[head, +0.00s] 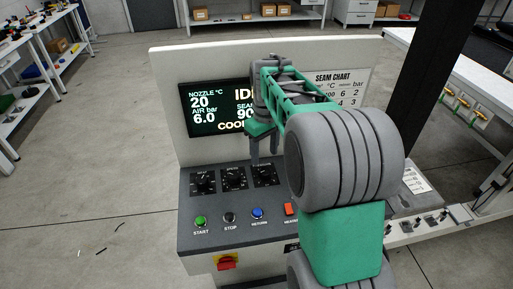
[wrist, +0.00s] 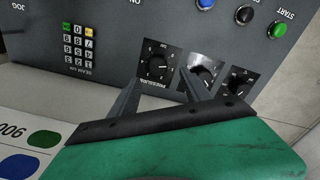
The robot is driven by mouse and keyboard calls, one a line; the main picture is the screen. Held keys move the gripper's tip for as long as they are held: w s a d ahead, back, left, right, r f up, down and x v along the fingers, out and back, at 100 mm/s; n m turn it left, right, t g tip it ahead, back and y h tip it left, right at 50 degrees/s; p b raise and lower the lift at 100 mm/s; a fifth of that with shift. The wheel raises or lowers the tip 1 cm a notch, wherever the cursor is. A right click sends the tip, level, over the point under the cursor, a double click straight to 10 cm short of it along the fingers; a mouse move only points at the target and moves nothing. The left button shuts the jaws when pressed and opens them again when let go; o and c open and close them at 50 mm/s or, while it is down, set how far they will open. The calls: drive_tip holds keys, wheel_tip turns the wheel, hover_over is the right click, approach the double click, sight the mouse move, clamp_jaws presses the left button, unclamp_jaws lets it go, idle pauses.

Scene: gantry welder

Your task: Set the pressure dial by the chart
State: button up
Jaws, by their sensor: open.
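The pressure dial (head: 265,174) is the rightmost of three black dials on the sloping panel; its knob (wrist: 157,66) also shows in the wrist view. My gripper (head: 265,157) is open and points down just above this dial. In the wrist view my fingers (wrist: 160,80) stand apart on either side of the dial; I cannot tell whether they touch it. The seam chart (head: 352,86) on the back board is partly hidden by my arm; "°C", "bar" and a few figures show. The screen (head: 207,118) reads nozzle 20 and air 6.0 bar; its right part is covered.
The other two dials (head: 233,178) (head: 203,181) sit to the left. A keypad (wrist: 78,46) shows in the wrist view.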

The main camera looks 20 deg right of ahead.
sight(264, 170)
drive_tip(key=shift+w+d+f, duration=0.15)
drive_tip(key=shift+w+d, duration=0.05)
drive_tip(key=shift+w, duration=0.1)
wheel_tip(264, 170, down, 7)
drive_tip(key=shift+s+f+p, duration=0.15)
drive_tip(key=shift+p, duration=0.45)
drive_tip(key=shift+c, duration=0.4)
clamp_jaws()
